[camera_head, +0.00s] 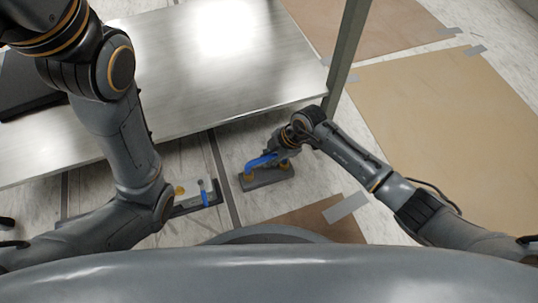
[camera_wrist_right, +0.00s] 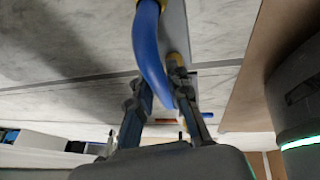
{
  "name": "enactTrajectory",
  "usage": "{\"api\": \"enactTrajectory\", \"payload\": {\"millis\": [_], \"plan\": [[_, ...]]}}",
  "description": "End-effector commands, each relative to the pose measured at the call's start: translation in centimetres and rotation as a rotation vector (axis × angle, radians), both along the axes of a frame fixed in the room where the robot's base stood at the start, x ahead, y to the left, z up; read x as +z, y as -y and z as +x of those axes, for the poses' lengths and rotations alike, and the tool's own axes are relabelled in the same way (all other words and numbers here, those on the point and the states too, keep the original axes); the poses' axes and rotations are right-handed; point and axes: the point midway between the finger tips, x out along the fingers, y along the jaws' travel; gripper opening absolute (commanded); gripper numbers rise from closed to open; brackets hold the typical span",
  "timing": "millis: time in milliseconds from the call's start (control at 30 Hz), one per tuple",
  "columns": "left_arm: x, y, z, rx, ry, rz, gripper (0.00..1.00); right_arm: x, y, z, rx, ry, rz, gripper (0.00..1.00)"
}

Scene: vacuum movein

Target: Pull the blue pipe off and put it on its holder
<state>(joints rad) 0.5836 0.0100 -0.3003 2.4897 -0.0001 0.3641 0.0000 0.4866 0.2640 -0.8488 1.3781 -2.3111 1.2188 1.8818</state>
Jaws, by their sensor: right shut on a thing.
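The blue pipe (camera_head: 260,161) is a short curved tube low over a dark grey block (camera_head: 268,181) with yellow fittings, on the floor below the metal table. My right gripper (camera_head: 277,152) reaches down to it from the right and is shut on the pipe. In the right wrist view the blue pipe (camera_wrist_right: 150,48) runs down between the two fingers of the right gripper (camera_wrist_right: 160,85), and its upper end meets a yellow fitting. I cannot tell whether the other end is seated. My left arm crosses the left side; its gripper is out of frame.
The metal table (camera_head: 180,75) fills the upper left, with a table leg (camera_head: 346,60) near my right arm. Flat brown sheets (camera_head: 440,95) cover floor at right.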

Motion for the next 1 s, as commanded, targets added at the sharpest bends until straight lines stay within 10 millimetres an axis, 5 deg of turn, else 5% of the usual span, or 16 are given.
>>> {"api": "enactTrajectory", "payload": {"millis": [300, 333, 467, 800, 1000], "plan": [[0.0, 0.0, 0.1, 0.0, -0.002, 0.0, 0.4, 0.0, 0.0, 0.0, 0.001, 0.001, 0.001, 0.0], [0.0, 0.0, 0.0, 0.0, -0.001, 0.0, 0.4, 0.0, 0.0, 0.0, 0.001, 0.001, 0.001, 0.19], [0.0, 0.0, 0.0, 0.0, 0.001, 0.001, 0.4, 0.0, 0.0, 0.0, 0.0, 0.001, 0.001, 0.44], [0.1, 0.0, -0.2, 0.003, 0.008, 0.001, 0.4, 0.1, 0.1, 0.0, 0.0, 0.0, -0.001, 0.44], [0.1, 0.0, -0.1, 0.002, 0.006, 0.001, 0.4, 2.6, 1.3, -0.1, 0.002, 0.004, -0.001, 0.44]]}}
